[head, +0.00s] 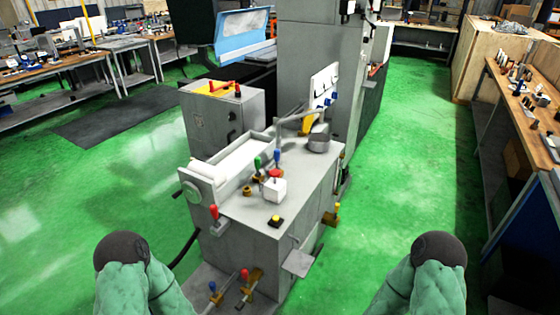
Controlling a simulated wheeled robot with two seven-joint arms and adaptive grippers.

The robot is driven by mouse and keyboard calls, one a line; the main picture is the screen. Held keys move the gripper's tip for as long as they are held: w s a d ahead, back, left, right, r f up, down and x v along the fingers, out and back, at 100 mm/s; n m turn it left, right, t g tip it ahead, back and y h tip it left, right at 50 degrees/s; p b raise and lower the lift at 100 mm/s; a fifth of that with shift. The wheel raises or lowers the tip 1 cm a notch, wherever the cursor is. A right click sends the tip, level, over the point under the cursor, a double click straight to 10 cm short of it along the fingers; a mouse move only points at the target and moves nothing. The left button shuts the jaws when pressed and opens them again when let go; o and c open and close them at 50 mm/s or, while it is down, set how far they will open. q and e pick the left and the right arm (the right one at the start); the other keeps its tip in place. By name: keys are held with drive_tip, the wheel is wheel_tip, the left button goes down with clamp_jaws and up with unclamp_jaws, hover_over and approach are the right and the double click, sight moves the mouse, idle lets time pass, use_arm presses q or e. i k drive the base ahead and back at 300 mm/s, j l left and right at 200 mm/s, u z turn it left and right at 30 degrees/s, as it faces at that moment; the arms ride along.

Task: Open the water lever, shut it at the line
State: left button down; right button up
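Several small levers with coloured handles are on the grey grinder (275,225). A green-handled lever (257,162) and a blue-handled lever (277,156) stand on its top. A red-handled lever (214,213) is at its left front corner. Low at the front are another blue-handled lever (212,287) and a red-handled lever (245,275). I cannot tell which is the water lever. A grey round pot (318,144) sits on the top at the right; no fill line can be made out. Neither gripper shows, only parts of my two arms at the bottom.
A wooden bench (528,120) stands right.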

sight(276, 152)
drive_tip(key=i+l, duration=0.3)
drive_tip(key=i+l+u, duration=0.1)
drive_tip(key=i+l, duration=0.25)
drive_tip(key=l, duration=0.2)
drive_tip(key=i+l, duration=0.3)
drive_tip(key=i+l+u, duration=0.15)
drive_tip(key=i+l, duration=0.15)
drive_tip(key=l, duration=0.25)
